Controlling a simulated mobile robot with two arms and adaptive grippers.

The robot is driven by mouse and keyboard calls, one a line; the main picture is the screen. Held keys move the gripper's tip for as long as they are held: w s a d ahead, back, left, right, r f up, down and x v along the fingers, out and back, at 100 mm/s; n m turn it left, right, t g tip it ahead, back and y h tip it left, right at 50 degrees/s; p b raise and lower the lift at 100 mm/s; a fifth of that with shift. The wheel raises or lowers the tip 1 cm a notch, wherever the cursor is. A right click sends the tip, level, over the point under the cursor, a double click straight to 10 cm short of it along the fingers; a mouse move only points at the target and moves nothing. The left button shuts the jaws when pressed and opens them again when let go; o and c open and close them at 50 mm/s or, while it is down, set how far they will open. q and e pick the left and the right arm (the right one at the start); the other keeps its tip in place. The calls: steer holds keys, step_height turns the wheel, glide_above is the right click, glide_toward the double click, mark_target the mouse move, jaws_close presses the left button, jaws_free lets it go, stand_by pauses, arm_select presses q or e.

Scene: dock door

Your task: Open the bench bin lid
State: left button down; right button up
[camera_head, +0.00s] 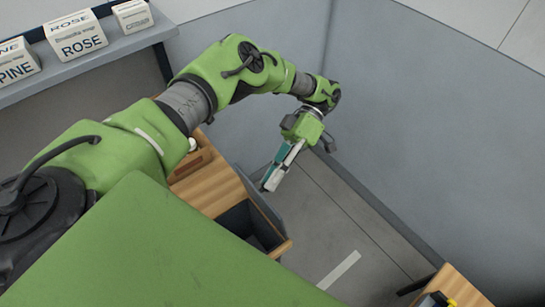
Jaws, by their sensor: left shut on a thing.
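The bench bin (240,222) is a dark box set in a wooden bench (212,188), partly hidden behind my own green body. Its dark inside shows from above. A grey panel that looks like the lid (264,205) stands tilted along the right side of the opening. My left gripper (270,180) reaches down from above, with its fingers at the upper end of this panel. It is shut on the panel's edge, though the contact itself is small and partly hidden by the fingers. My right gripper is out of view.
A grey shelf (105,48) at the upper left carries white boxes marked ROSE (80,42) and PINE (15,66). Grey walls (420,110) close off the back and right. A wooden piece (462,288) stands at the lower right. The floor (340,225) between is clear.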

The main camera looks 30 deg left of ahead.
arm_select(q)
steer(key=c, duration=1.9)
jaws_free()
steer(key=shift+s+f, duration=0.1)
steer(key=shift+f, duration=0.05)
step_height(320, 180, up, 10)
steer(key=shift+d, duration=0.1)
